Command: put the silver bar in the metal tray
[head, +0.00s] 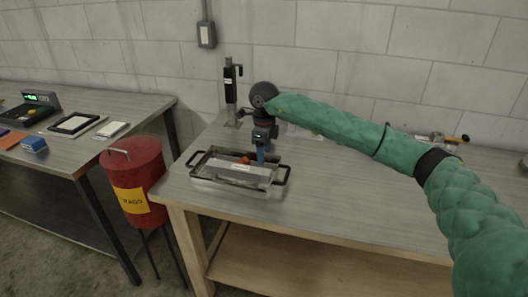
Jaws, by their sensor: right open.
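The metal tray (284,182) is a shallow silver tray with dark handles, on the wooden-legged bench near its front left corner. A long pale silver bar (238,172) lies lengthwise inside the tray, along its front part. My right gripper (261,160) points down over the tray's back right part, just behind the bar. It is open; a gap between it and the bar is hard to judge from this angle. A small orange thing (246,159) shows beside the fingers at the tray's back side. My left gripper is not in view.
A black upright instrument (231,85) stands behind the tray near the wall. A red rag bin (133,172) stands between this bench and the left table (75,148), which carries a scale and small items. A hammer-like tool (448,138) lies at the back right.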

